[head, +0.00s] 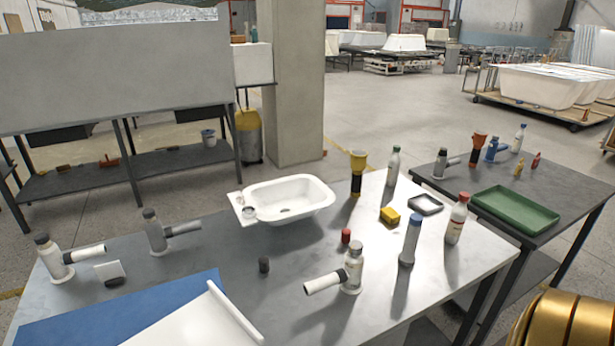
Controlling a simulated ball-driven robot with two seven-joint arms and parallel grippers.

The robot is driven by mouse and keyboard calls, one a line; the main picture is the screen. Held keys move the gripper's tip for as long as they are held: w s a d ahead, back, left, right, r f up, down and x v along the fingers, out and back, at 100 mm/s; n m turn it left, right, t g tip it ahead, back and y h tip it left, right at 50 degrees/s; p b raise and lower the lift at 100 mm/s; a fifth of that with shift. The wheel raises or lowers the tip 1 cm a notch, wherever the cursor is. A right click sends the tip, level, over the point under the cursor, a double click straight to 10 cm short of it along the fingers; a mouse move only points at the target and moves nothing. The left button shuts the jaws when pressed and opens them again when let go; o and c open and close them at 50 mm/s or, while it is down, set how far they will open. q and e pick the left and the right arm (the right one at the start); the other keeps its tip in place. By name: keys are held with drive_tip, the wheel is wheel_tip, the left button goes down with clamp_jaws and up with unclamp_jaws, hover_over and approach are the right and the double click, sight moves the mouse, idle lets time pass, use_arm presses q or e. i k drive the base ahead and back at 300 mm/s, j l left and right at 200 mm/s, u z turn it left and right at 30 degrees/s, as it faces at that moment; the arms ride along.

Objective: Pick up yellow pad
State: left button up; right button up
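The yellow pad (390,215) is a small block lying on the grey worktable (290,290), right of its middle. It sits just left of a small dark-rimmed tray (425,204) and behind a blue-topped bottle (411,240). The pad looks uncovered from here. Neither of my grippers shows in the head view, so their state and place are hidden.
A white basin (285,198) is farther left.

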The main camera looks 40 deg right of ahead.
sight(388, 214)
drive_tip(key=z, duration=1.9)
drive_tip(key=u, duration=1.35)
drive_tip(key=z, duration=1.35)
drive_tip(key=i+l, duration=0.2)
drive_tip(key=l, duration=0.2)
drive_tip(key=i+l+u, duration=0.1)
drive_tip(key=i+l, duration=0.35)
drive_tip(key=l, duration=0.3)
drive_tip(key=i+l+u, duration=0.1)
drive_tip(key=l, duration=0.35)
drive_tip(key=i+j, duration=0.05)
drive_tip(key=i, duration=0.05)
